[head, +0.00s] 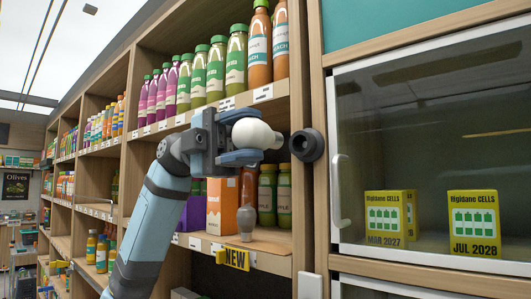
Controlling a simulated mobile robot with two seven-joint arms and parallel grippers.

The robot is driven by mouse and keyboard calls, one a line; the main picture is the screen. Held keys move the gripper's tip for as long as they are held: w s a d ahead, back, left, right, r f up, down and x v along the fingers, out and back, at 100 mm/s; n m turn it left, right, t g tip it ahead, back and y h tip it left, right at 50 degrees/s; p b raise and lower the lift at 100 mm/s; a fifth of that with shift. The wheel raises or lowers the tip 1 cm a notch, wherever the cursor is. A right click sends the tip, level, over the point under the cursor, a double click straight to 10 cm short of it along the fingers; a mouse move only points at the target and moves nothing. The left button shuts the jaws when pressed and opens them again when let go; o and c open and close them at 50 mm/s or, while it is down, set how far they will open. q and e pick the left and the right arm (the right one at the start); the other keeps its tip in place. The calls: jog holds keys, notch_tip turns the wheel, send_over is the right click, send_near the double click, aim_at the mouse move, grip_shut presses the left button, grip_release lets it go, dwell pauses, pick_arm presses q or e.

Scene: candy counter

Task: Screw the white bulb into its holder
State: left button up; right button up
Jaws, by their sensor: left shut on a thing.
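The white bulb (257,134) is held sideways in my left gripper (246,136), which is shut on its round glass. The bulb's narrow base points right, toward the black round holder (307,145) fixed on the wooden post. In the head view a small gap shows between the base and the holder; the depth between them is hard to judge. The holder's open mouth faces left and toward me. My right gripper is not in view.
A grey bulb (246,220) stands on the lower shelf (268,244) above a yellow "NEW" tag (234,259). Bottles (236,62) line the shelf above. Right of the post is a glass-fronted cabinet with a handle (340,190) and yellow battery boxes (474,222).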

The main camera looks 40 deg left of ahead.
aim_at(268, 139)
pick_arm(q)
jog(key=shift+s+r, duration=0.1)
jog(key=shift+s, duration=0.3)
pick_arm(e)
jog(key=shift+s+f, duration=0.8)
pick_arm(q)
jog(key=shift+w+a+b, duration=0.1)
jog(key=shift+b, duration=0.2)
jog(key=shift+w, duration=0.25)
jog(key=shift+w+p, duration=0.35)
jog(key=shift+w, duration=1)
jog(key=shift+w+d, duration=0.2)
jog(key=shift+w, duration=0.9)
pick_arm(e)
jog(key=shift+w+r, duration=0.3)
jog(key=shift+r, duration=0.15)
